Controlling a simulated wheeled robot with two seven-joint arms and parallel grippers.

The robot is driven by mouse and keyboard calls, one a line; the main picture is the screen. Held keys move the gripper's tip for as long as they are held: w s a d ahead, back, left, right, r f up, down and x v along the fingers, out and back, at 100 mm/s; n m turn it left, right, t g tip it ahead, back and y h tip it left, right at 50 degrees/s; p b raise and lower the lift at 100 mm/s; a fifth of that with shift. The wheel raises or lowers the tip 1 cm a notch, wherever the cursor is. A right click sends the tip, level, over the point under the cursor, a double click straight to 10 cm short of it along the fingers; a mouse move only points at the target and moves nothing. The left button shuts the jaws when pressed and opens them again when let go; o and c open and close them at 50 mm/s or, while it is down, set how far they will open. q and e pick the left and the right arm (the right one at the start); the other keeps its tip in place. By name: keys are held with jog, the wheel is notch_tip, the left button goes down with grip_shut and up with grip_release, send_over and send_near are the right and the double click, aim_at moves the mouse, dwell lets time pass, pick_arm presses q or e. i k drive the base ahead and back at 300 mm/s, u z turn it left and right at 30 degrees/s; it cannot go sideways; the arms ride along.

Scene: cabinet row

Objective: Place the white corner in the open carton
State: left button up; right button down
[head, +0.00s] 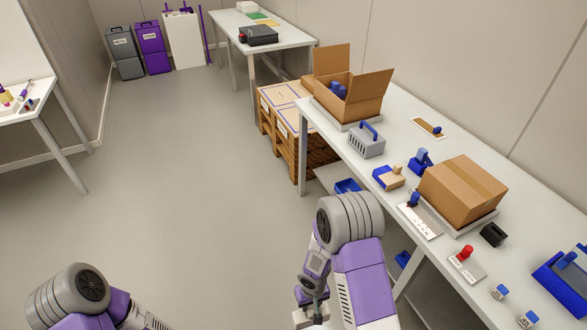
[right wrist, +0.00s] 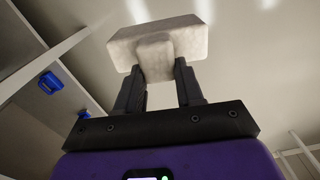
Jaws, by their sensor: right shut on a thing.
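The white corner (right wrist: 160,42) is a pale, thick block with a stub, seen close in the right wrist view. My right gripper (right wrist: 158,72) is shut on its stub and holds it clear of any surface. In the head view the right arm hangs in front of the bench, low in the picture; its gripper end is small and partly cut off. The open carton (head: 350,96) stands at the bench's far end with its flaps up and blue things inside. It is well beyond the right arm. My left gripper is out of view; only part of that arm shows.
The bench (head: 400,112) carries a grey basket (head: 367,143), a closed carton (head: 462,190), small blue-handled items and a red-knobbed piece (head: 465,258). Wooden crates (head: 285,94) stand beside its far end. The floor (head: 180,160) to the left is clear.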

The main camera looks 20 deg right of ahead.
aim_at(357, 120)
jog(key=u, duration=0.05)
jog(key=i, duration=1.55)
jog(key=z, duration=0.7)
